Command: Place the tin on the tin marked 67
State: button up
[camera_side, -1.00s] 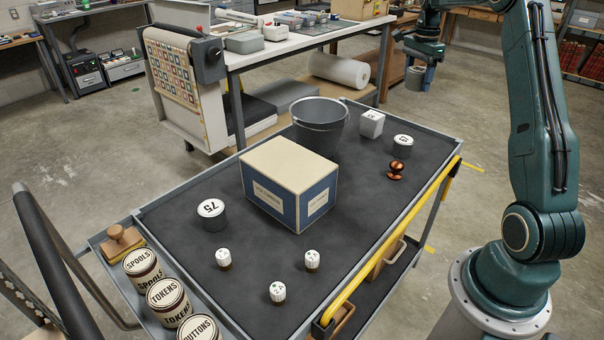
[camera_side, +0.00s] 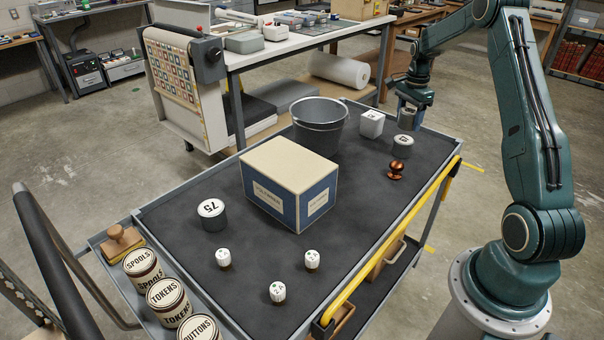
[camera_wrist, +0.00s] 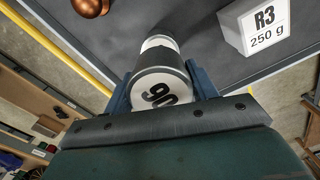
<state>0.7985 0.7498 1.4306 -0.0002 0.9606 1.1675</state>
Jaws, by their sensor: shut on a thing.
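My gripper (camera_side: 412,97) is shut on a small grey tin (camera_side: 407,119) and holds it upright above the far right part of the cart top. In the wrist view the held tin (camera_wrist: 162,91) sits between the blue fingers, its white lid marked with digits that look like 90 or 06. Another grey tin with a white lid (camera_side: 403,150) stands on the cart just below the held one; its number is too small to read now. It also shows in the wrist view (camera_wrist: 160,18), partly hidden by the held tin. A tin marked 75 (camera_side: 212,218) stands farther left.
A white block (camera_side: 371,124) marked R3 250 g and a copper knob-shaped piece (camera_side: 396,171) stand close by. A dark bucket (camera_side: 319,128) and a large blue-and-cream box (camera_side: 288,184) stand toward the middle. Several small white-topped pieces (camera_side: 278,292) are in front. Yellow rail (camera_side: 390,240) along the right edge.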

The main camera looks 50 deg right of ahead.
aim_at(410, 110)
jog(key=shift+f, duration=2.1)
jog(key=shift+f, duration=0.1)
jog(key=o, duration=1)
notch_tip(410, 110, up, 12)
jog(key=shift+f, duration=0.25)
jog(key=shift+r, duration=0.35)
